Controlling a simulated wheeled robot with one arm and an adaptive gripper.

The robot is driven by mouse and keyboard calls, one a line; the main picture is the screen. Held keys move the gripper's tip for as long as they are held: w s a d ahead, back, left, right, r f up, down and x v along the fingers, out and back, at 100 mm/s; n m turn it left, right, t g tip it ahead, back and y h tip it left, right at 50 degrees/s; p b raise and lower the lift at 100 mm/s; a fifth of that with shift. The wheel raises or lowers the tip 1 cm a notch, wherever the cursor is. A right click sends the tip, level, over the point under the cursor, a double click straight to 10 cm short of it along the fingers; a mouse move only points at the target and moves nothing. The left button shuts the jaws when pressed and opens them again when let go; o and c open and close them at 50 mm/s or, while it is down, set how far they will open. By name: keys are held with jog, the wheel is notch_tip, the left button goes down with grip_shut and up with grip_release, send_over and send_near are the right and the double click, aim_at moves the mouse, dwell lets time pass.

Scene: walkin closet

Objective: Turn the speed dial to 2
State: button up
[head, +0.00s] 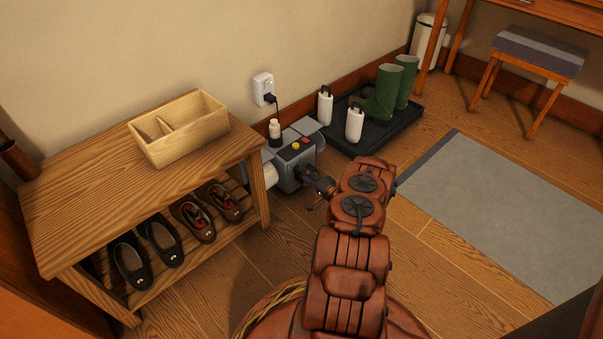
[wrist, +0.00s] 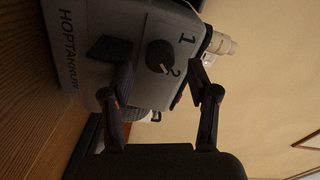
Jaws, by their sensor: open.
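The speed dial (wrist: 159,56) is a dark round knob on the grey face of a machine (wrist: 100,40) in the wrist view. A printed 1 (wrist: 187,40) and a printed 2 (wrist: 174,73) stand beside it. The knob's exact pointing is hard to read. My gripper (wrist: 157,68) is open, its two fingers on either side of the dial; I cannot tell whether they touch it. In the head view the machine (head: 310,153) stands on the floor, and my gripper (head: 318,196) is in front of its face. The dial is hidden there.
A wooden bench (head: 95,185) with an open wooden box (head: 192,146) and several shoes stands left of the machine. Green boots (head: 384,92) and white bottles stand at a black tray (head: 372,140) behind. A plug (head: 264,90) is in the wall. Floor and a grey rug (head: 505,210) lie right.

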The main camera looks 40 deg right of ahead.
jog(key=s, duration=0.9)
jog(key=shift+s+a+r, duration=0.15)
jog(key=shift+s, duration=0.05)
